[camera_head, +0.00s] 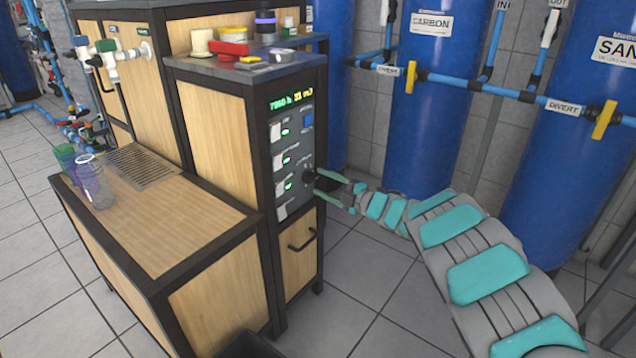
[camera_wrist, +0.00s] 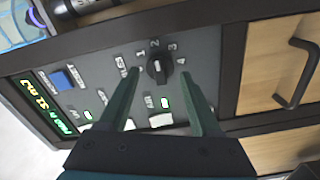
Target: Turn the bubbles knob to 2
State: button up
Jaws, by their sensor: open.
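The dark round knob (camera_wrist: 159,70) sits on the grey control panel, with the numbers 1 to 4 printed around it. It bears a small white mark, but I cannot tell for sure which number it points to. In the head view the knob (camera_head: 309,176) is at the panel's right edge. My gripper (camera_wrist: 160,74) is open, with one finger on each side of the knob in the wrist view; I see no contact. In the head view my gripper (camera_head: 327,184) reaches the panel from the right.
The panel has a lit display (camera_head: 291,100), a blue button (camera_head: 307,120) and several white switches beside the knob. A drawer handle (camera_head: 302,240) is below it. Blue tanks (camera_head: 425,110) stand behind my arm. Jars and boxes lie on the cabinet top (camera_head: 205,66).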

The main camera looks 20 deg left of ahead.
jog(key=v, duration=0.5)
jog(key=shift+d, duration=0.1)
